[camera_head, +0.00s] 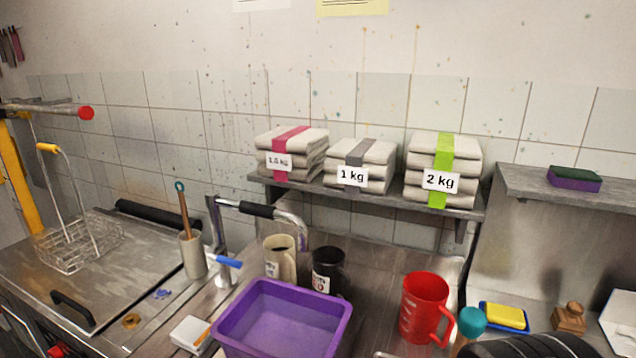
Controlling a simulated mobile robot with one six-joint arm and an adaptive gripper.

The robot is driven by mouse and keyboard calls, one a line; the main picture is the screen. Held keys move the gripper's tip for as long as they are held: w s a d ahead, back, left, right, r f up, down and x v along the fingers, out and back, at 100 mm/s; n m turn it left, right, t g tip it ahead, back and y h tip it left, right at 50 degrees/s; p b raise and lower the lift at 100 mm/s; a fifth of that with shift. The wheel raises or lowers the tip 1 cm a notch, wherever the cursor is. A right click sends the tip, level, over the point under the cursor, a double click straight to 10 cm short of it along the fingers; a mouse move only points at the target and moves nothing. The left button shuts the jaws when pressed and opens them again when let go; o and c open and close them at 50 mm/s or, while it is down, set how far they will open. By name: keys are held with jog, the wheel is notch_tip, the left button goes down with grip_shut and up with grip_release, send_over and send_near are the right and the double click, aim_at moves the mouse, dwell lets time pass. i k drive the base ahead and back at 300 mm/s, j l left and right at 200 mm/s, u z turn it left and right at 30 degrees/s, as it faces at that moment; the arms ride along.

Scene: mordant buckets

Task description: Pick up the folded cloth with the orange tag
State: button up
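A small white folded cloth (186,332) lies on the steel counter at the lower middle-left, just left of the purple tub (282,318). A thin orange strip, which looks like its tag (201,338), sticks out at its right side. The cloth looks flat and is apart from the tub's wall or nearly so; I cannot tell exactly. My gripper is not in view.
Several stacked cloths with pink (290,150), grey (361,165) and green (443,170) bands sit on a wall shelf. A pot with a brush (193,254), a cream mug (280,260), a black mug (328,270) and a red jug (423,305) stand around the tub. A wire basket (75,245) is left.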

aim_at(193, 335)
jog(key=u, duration=1.25)
jog(key=i+j+z, duration=0.15)
jog(key=i+j, duration=0.6)
jog(key=i+j+z, duration=0.2)
jog(key=i+j, duration=0.5)
jog(key=j, duration=0.1)
